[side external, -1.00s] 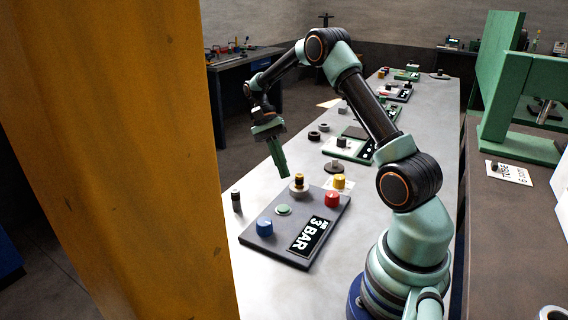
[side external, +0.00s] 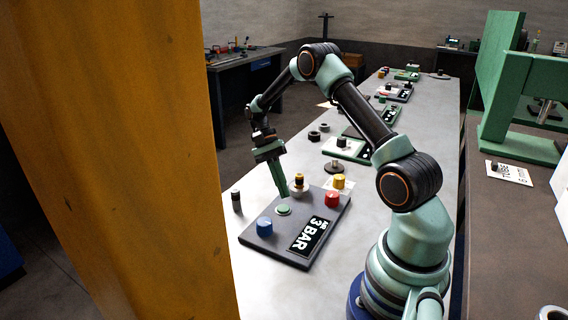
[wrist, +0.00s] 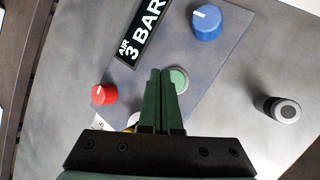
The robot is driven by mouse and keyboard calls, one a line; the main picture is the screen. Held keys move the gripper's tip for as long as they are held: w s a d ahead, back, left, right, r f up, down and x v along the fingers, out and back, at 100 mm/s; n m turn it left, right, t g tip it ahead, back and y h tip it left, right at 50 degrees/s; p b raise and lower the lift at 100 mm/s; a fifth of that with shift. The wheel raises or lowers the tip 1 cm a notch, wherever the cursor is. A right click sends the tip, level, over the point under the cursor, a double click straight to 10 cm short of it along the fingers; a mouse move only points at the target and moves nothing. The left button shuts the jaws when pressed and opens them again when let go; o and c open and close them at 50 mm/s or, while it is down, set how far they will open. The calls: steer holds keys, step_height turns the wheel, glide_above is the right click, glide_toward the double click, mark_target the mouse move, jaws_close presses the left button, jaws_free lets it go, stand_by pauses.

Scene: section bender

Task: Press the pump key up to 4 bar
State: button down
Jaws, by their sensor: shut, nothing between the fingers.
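The grey control panel (side external: 272,250) lies on the bench and carries a round green key (side external: 283,210). Its black display (side external: 307,237) reads "AIR 3 BAR", and this also shows in the wrist view (wrist: 140,36). My gripper (side external: 284,195) is shut and empty, pointing down with its tips just above or near the green key. In the wrist view the green fingers (wrist: 161,72) partly cover the green key (wrist: 180,79). I cannot tell whether the tips touch it.
A yellow and black piece on a pale disc (side external: 299,186) stands close behind the fingers. A dark cylinder (side external: 236,201) stands left of the panel.

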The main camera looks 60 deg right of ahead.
mark_target(287, 210)
steer(key=shift+f, duration=1.05)
steer(key=shift+f, duration=0.1)
stand_by(1.3)
steer(key=shift+d+f, duration=0.1)
steer(key=shift+f, duration=0.2)
steer(key=shift+f, duration=0.4)
stand_by(0.8)
steer(key=shift+r, duration=0.85)
steer(key=shift+r, duration=2.5)
